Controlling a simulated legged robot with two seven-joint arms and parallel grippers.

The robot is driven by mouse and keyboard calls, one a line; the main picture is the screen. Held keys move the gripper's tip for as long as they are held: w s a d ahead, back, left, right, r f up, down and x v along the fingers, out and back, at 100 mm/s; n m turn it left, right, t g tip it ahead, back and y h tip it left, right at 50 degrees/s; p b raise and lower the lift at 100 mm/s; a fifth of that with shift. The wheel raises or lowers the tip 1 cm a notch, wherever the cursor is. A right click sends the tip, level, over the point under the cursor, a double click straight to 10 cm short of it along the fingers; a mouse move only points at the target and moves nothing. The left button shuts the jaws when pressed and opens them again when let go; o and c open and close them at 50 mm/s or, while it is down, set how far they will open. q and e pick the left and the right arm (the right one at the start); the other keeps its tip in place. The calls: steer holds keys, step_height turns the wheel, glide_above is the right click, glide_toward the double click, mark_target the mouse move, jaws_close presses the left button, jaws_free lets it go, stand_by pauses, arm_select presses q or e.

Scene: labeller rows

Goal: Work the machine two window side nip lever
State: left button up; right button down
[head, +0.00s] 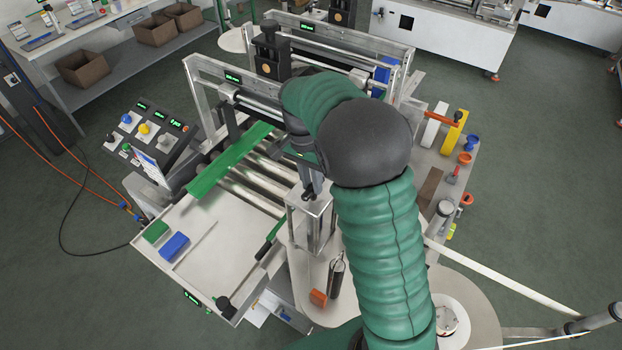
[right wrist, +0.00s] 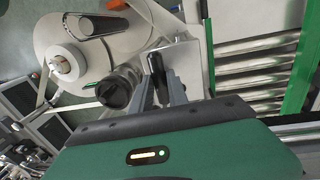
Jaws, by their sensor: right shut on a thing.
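My right gripper (head: 310,180) reaches in over the middle of the labelling machine, at the inner side of its roller bed. In the right wrist view its two grey fingers (right wrist: 160,92) are closed around a short black lever handle (right wrist: 156,66). In the head view the handle is mostly hidden by my wrist and fingers, above a clear-sided metal housing (head: 312,222). I cannot read any label that names the lever. My left gripper is in neither view.
A control panel (head: 150,140) stands at left. Green (head: 155,232) and blue (head: 174,245) blocks lie on the front plate. A pale web runs to the right. An orange block (head: 318,298) and black cylinder (head: 336,275) stand nearby.

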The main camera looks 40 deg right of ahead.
steer(key=shift+w+d+r+m+p, duration=0.1)
steer(key=shift+m+p, duration=0.1)
steer(key=shift+m, duration=0.45)
steer(key=shift+w+d+r+m+p, duration=0.1)
steer(key=shift+m+p, duration=0.1)
steer(key=shift+m, duration=0.45)
steer(key=c, duration=1.5)
jaws_free()
steer(key=shift+o, duration=1)
steer(key=shift+f, duration=0.1)
steer(key=shift+d+f, duration=0.15)
steer(key=shift+d, duration=0.05)
